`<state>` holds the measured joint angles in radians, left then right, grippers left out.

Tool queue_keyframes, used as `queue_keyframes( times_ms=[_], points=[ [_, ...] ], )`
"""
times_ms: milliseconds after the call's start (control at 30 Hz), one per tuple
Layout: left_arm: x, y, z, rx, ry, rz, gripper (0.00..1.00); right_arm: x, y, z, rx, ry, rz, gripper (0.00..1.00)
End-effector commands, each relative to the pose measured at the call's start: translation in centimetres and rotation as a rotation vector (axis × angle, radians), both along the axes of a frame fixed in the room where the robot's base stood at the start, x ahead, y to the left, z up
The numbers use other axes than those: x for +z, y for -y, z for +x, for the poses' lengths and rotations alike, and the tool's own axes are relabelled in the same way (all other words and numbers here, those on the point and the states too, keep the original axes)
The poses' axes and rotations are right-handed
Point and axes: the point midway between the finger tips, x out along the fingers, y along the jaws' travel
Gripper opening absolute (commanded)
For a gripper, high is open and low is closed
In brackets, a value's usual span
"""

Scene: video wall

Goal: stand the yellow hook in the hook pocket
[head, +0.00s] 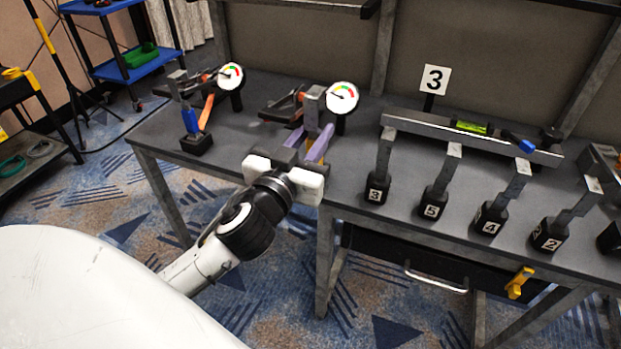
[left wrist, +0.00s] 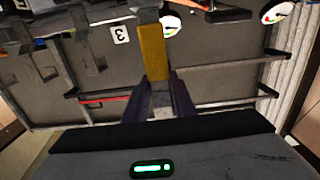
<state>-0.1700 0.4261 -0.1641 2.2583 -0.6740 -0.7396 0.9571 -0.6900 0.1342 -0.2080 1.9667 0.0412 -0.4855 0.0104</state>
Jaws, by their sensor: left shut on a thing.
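My left gripper (head: 308,148) is shut, its purple fingers on either side of a bar with a grey top, above the table's front edge. In the left wrist view the held bar shows a broad yellow stretch and a grey end between the fingers; I take it as the yellow hook (left wrist: 153,52). In the head view only its grey upper part (head: 313,100) shows clearly, in front of the right gauge. I cannot tell which thing is the hook pocket. My right gripper is not in view.
The grey table (head: 265,92) carries two clamps with round gauges (head: 342,97), a blue-banded piece (head: 190,120) in a black block, and several numbered black blocks (head: 376,190) with grey levers. A level (head: 470,128) lies behind them. A yellow piece (head: 519,282) hangs at the front.

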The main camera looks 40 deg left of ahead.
Motion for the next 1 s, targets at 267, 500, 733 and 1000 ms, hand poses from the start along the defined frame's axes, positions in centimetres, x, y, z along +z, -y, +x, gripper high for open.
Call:
queue_keyframes(
  times_ms=[267, 500, 733, 1000],
  points=[
    [3.5, -4.2, 5.8, 0.025, 0.006, -0.001, 0.04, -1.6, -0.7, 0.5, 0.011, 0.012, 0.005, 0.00],
    [1.2, -4.6, 6.5, 0.017, -0.004, 0.001, 0.04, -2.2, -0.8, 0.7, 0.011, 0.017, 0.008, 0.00],
    [-1.3, -4.6, 6.5, 0.016, -0.001, 0.001, 0.04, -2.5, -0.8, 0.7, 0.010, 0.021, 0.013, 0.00],
    [-5.5, -4.6, 6.5, 0.017, -0.002, 0.000, 0.04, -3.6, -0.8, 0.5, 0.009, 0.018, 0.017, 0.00]
  ],
)
